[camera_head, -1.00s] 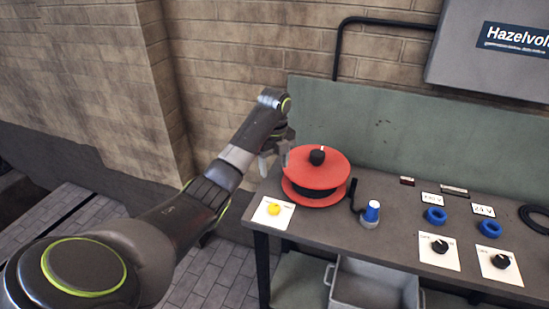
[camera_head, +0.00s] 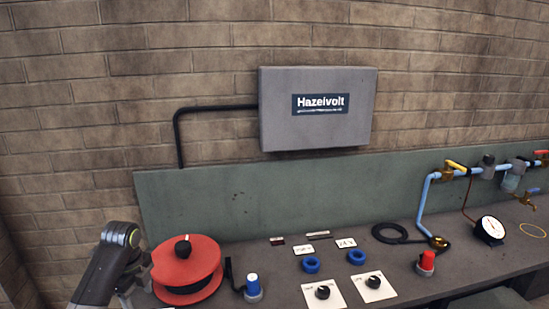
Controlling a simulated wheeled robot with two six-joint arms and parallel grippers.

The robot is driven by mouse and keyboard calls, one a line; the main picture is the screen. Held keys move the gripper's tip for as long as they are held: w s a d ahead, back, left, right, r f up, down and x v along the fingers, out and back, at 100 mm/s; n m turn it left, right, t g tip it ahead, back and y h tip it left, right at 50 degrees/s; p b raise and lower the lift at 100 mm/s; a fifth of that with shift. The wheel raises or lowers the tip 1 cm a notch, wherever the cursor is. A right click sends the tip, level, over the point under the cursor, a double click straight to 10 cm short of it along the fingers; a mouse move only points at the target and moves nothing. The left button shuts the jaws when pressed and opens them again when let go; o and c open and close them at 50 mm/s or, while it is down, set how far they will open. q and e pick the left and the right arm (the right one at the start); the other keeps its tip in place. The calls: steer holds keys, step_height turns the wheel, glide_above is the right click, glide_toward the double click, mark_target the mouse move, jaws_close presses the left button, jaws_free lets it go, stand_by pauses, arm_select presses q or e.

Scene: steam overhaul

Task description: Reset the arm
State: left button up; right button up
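My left arm comes in at the lower left of the head view. My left gripper (camera_head: 136,285) is beside the left side of the red cable reel (camera_head: 190,262), partly hidden by my own wrist. I cannot tell whether its fingers are open or shut, or whether they touch the reel. The reel has a black knob on top and stands on the grey workbench (camera_head: 400,270). My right gripper is not in view.
A blue-capped plug (camera_head: 253,285), two blue rings (camera_head: 311,265) and two black knobs (camera_head: 323,292) are right of the reel. A red-capped plug (camera_head: 427,262), gauge (camera_head: 489,230) and blue pipes (camera_head: 424,205) stand farther right. A grey Hazelvolt box (camera_head: 318,120) hangs on the wall.

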arm_select(q)
steer(key=s+d+f+n+t, duration=0.1)
steer(key=s+d+f+n, duration=0.1)
steer(key=s+f+n, duration=0.55)
steer(key=s+d+f+n+t, duration=0.1)
steer(key=s+d+f+n, duration=0.3)
steer(key=s, duration=0.7)
steer(key=s+r+n+t+y, duration=0.1)
steer(key=s+r+n+t, duration=0.15)
steer(key=s+n, duration=1.1)
steer(key=s+a+f+m+g+b, duration=0.1)
steer(key=s+f+m+b, duration=0.1)
steer(key=f, duration=1.2)
steer(key=s+f+m+g+b, duration=0.1)
steer(key=s+f+m+b, duration=0.1)
steer(key=f, duration=1.3)
steer(key=s+d+f+g+b, duration=0.1)
steer(key=s+f+b, duration=0.1)
steer(key=s+f, duration=1.3)
step_height(320, 180, down, 2)
steer(key=shift+d+f, duration=0.1)
steer(key=shift+d, duration=0.1)
steer(key=shift+g, duration=0.25)
